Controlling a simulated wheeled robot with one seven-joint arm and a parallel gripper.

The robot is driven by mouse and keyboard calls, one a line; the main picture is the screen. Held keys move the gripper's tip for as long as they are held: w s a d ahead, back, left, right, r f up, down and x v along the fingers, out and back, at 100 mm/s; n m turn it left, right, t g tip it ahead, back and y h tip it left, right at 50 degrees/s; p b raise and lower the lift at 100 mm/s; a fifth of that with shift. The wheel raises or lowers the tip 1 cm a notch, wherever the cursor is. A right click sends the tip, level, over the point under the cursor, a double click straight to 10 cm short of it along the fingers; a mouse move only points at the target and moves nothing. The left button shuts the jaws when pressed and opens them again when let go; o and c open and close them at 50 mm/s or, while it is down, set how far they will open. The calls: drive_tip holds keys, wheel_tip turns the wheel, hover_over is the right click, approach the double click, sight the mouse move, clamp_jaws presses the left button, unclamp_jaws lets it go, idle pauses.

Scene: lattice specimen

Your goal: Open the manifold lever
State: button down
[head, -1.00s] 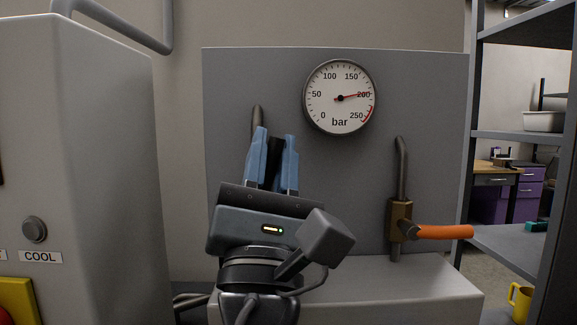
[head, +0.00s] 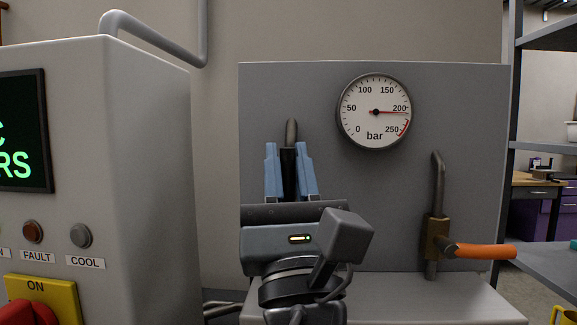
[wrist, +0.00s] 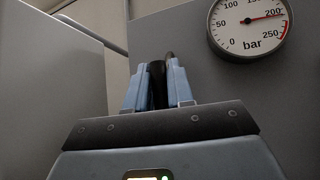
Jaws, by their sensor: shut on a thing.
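My gripper (head: 288,166) points upward in front of the grey panel (head: 325,95). It is shut on a black handle (head: 288,178), which stands upright between the blue fingers and also shows in the wrist view (wrist: 157,86). A grey pipe (head: 292,130) rises just behind the fingers. Whatever joins the handle to the pipe is hidden by my gripper and wrist. To the right, a brass valve (head: 436,238) with an orange lever (head: 482,251) sits on another pipe. That lever points sideways to the right, and my gripper is well apart from it.
A round pressure gauge (head: 375,111) on the panel reads slightly above 200 bar. A grey cabinet (head: 150,150) with buttons stands close on the left. A light ledge (head: 420,300) runs below the valve. Metal shelving (head: 550,252) stands at the right.

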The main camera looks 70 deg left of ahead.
sight(287, 183)
drive_tip(key=c, duration=1.1)
unclamp_jaws()
drive_tip(key=b+v, duration=0.2)
drive_tip(key=v, duration=0.4)
drive_tip(key=shift+s+d+f+b, duration=0.1)
drive_tip(key=shift+f+b, duration=0.3)
drive_tip(key=shift+s+d+f, duration=0.15)
drive_tip(key=shift+d+f, duration=0.15)
drive_tip(key=shift+d, duration=0.15)
